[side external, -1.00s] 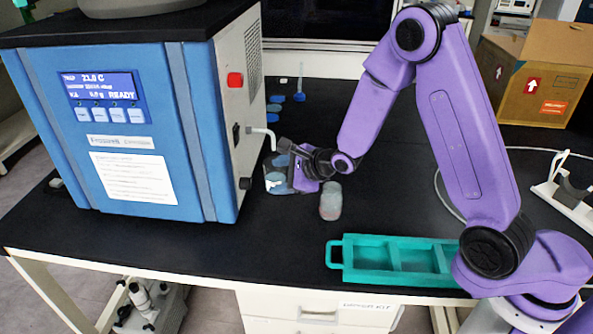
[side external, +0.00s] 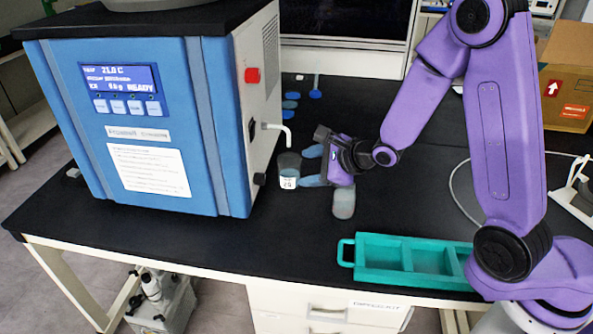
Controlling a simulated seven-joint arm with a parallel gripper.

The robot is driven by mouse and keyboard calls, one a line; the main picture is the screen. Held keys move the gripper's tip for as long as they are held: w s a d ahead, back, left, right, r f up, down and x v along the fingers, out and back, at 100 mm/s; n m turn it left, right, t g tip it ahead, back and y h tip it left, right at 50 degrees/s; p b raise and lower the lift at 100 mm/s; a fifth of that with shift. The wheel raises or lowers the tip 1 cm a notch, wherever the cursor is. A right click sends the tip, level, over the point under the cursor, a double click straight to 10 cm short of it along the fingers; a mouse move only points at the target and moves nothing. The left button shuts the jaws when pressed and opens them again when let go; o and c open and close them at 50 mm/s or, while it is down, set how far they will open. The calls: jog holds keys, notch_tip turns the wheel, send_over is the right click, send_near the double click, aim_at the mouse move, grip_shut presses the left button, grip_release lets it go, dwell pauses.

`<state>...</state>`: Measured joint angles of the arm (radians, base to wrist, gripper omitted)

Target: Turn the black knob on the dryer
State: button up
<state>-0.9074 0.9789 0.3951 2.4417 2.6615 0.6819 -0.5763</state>
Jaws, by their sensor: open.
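The blue and grey dryer (side external: 140,130) stands at the left of the table. A small black knob (side external: 259,179) sits low on its right side panel. A black fitting (side external: 251,129) is higher on the same panel, beside a bent white spout (side external: 279,129). My gripper (side external: 313,167) is open and to the right of the knob, apart from it, with its fingers pointing left. A small labelled beaker (side external: 288,172) stands between the knob and my gripper. I cannot tell whether the fingers touch the beaker.
A greyish jar (side external: 344,203) stands just below my gripper. A teal divided tray (side external: 347,251) lies at the front edge. A cardboard box (side external: 566,80) is at the back right. The table in front of the dryer is clear.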

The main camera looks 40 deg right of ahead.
jog(key=w+d+f+y, duration=0.2)
jog(key=d, duration=0.2)
jog(key=m+y, duration=0.1)
jog(key=y, duration=0.3)
send_near(265, 179)
jog(key=x, duration=0.9)
jog(key=shift+a+r, duration=0.1)
jog(key=shift+r, duration=0.1)
jog(key=shift+s, duration=0.1)
jog(key=c, duration=1)
